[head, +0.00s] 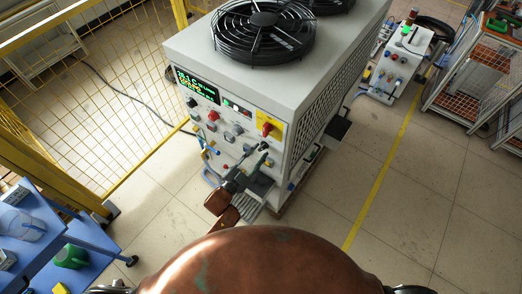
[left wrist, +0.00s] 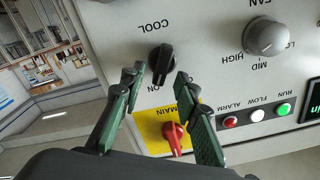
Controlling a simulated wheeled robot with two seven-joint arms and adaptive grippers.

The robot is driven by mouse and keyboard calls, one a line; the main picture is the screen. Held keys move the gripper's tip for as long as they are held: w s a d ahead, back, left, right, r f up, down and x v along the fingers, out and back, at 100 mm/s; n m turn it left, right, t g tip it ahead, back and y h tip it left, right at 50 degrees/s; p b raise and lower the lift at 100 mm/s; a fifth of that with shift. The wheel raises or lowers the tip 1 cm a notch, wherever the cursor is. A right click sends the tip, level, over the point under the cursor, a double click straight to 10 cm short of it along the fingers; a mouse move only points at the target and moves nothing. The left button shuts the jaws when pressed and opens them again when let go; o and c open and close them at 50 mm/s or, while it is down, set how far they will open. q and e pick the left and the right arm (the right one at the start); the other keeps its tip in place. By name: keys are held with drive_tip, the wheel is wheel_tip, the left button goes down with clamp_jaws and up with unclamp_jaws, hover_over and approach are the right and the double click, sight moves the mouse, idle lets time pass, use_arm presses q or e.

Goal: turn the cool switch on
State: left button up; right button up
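The cool switch (left wrist: 162,63) is a black rotary knob on the grey panel, between the labels COOL and ON, which appear upside down in the left wrist view. Its grip bar runs roughly from one label to the other; I cannot tell which end is the pointer. My left gripper (left wrist: 159,78) is open, with its green-grey fingertips on either side of the knob and no clear contact. In the head view my left gripper (head: 265,153) is at the panel's lower right, and the knob is hard to make out there. My right gripper is not in view.
A red main switch (left wrist: 176,138) on a yellow plate sits close to the fingers. A silver fan knob (left wrist: 267,37) and small indicator lights (left wrist: 257,115) are nearby. A yellow fence (head: 95,75) stands left, and open floor (head: 410,185) lies right.

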use_arm(q)
drive_tip(key=shift+x, duration=1.05)
clamp_jaws()
